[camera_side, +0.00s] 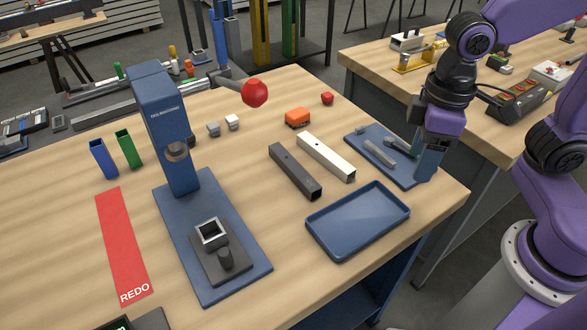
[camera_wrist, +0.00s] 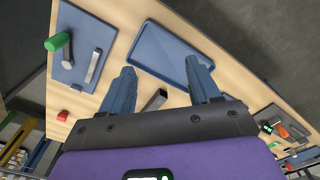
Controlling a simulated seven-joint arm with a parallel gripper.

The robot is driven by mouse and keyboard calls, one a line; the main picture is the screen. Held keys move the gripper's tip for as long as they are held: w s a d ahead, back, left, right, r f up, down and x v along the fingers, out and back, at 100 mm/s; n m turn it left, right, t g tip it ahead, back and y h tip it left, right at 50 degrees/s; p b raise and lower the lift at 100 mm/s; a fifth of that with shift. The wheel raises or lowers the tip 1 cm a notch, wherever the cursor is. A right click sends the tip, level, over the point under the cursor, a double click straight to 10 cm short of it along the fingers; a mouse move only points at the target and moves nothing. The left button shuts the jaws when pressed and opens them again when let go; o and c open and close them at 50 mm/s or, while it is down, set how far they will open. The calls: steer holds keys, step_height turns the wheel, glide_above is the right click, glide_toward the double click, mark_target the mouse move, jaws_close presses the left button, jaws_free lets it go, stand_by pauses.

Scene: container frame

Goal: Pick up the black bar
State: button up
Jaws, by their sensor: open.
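The black bar (camera_side: 295,172) lies flat on the wooden bench, to the left of and roughly parallel to a white bar (camera_side: 326,158). A dark bar end, which looks like the black bar (camera_wrist: 156,99), shows between my fingers in the wrist view; the rest is hidden by my gripper body. The white bar is not visible in the wrist view. My gripper (camera_side: 428,172) is over the right side of the bench by the tool mat, well to the right of the black bar.
A blue tray (camera_side: 314,222) lies in front of the bars. A blue mat (camera_side: 353,139) with tools is to their right. A blue press (camera_side: 166,125) stands to the left. Bare bench surrounds the bars.

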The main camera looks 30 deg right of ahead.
steer(key=w+a+r+m, duration=0.2)
steer(key=w+a+m, duration=0.7)
steer(key=w, duration=0.6)
glide_above(312, 185)
step_height(312, 185, down, 12)
steer(key=shift+d+r, duration=0.1)
steer(key=shift+r, duration=0.1)
steer(key=shift+w+f, duration=0.1)
steer(key=shift+f, duration=2.7)
jaws_close()
